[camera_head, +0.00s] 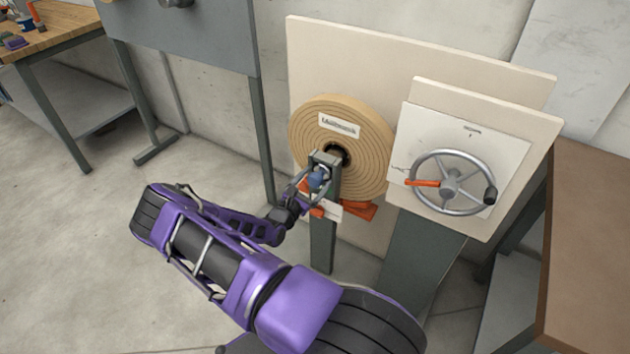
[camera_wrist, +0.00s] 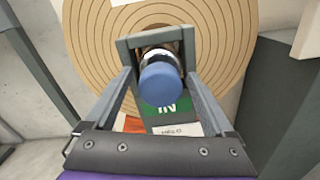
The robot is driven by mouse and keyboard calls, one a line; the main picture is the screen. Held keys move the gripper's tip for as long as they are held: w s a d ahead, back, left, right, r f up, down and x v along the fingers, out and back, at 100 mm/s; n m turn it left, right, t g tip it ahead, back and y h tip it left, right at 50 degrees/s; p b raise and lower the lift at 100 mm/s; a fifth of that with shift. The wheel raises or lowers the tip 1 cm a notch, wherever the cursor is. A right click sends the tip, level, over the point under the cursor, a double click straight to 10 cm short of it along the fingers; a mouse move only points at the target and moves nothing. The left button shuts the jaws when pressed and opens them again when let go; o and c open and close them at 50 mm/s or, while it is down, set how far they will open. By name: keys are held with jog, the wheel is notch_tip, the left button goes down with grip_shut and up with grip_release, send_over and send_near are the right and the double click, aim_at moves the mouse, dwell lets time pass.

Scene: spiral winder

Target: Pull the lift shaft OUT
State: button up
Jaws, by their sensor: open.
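The lift shaft shows as a blue round knob (camera_wrist: 160,84) on a bright metal shaft, held in a grey bracket (camera_wrist: 127,47) in front of the tan spiral disc (camera_wrist: 90,45). A green label reading "IN" (camera_wrist: 167,108) shows just below the knob. In the head view the knob (camera_head: 318,177) sits low in front of the disc's hub. My gripper (camera_wrist: 158,82) is open, with one finger on each side of the knob; in the wrist view a gap shows on both sides. It also shows in the head view (camera_head: 312,186), partly hiding the bracket.
A steel handwheel (camera_head: 450,184) with an orange pointer stands on a white panel to the right. An orange piece (camera_head: 360,211) lies below the disc. A brown table (camera_head: 590,230) is at the far right, a workbench (camera_head: 50,35) at the back left. Floor is clear at left.

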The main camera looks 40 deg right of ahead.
grip_shut()
dwell(0.4)
jog(key=p+v, duration=0.2)
jog(key=v, duration=0.9)
jog(key=shift+a, duration=0.2)
jog(key=shift+s+f, duration=0.1)
jog(key=shift+f, duration=0.05)
grip_release()
